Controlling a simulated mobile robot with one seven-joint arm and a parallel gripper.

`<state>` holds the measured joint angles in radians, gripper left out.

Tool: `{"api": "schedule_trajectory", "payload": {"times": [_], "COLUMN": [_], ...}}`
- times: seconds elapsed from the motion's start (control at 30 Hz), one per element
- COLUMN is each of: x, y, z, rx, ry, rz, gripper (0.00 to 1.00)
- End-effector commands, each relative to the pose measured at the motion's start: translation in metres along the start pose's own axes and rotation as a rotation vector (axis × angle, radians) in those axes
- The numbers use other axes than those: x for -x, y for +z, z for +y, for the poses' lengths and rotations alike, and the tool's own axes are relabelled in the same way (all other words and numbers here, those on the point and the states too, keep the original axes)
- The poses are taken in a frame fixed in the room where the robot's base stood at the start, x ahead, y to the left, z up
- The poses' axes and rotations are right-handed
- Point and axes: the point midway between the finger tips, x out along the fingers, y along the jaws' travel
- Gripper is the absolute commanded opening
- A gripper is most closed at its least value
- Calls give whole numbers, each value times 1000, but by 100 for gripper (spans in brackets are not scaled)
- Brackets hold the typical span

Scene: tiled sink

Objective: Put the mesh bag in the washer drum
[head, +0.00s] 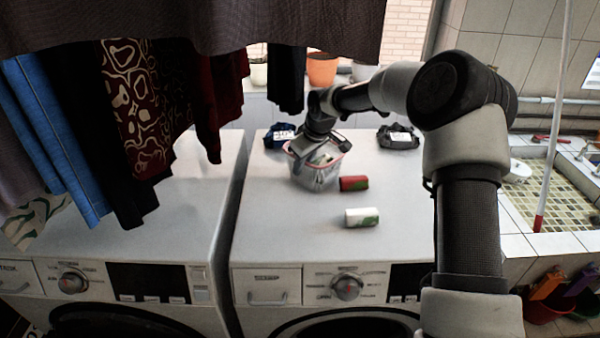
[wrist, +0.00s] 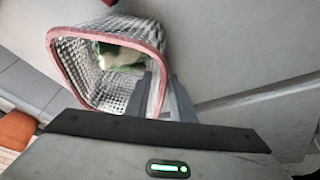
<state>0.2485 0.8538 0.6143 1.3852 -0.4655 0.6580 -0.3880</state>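The mesh bag (head: 316,178) is a see-through, box-shaped bag with a pink rim. It stands upright on top of the right washer (head: 270,225), near the back. In the wrist view the bag (wrist: 78,62) shows its open mouth, with something green and white inside. My gripper (head: 318,150) reaches down to the bag's rim. In the wrist view my gripper's fingers (wrist: 166,88) sit close together on either side of the bag's right wall and look shut on it. The washer's dark round door (head: 350,326) shows only its top edge; the drum inside is hidden.
A red can-like roll (head: 354,183) and a white one (head: 362,217) lie in front of the bag. A blue bundle (head: 279,135) and a grey bundle (head: 398,137) lie behind. Clothes (head: 130,110) hang at the left above another washer (head: 185,220). A tiled sink (head: 555,195) is right.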

Motion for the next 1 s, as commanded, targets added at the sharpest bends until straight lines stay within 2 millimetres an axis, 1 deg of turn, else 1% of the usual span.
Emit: {"api": "schedule_trajectory", "payload": {"times": [0.03,0.13,0.17,0.2,0.33,0.47,0.53,0.77,1.0], "x": [8,20,23,25,23,29,29,6,-29], "y": [0,0,0,1,9,10,9,8,8], "z": [0,0,0,0,-2,-1,-1,-1,-1], "rx": [-1,-1,-1,0,5,5,4,4,3], "ry": [2,1,1,0,3,0,-4,-5,-6], "rz": [1,0,0,-1,-12,-6,-4,-4,-4], "gripper": [22,22,18,12,12,12,12,12,12]}}
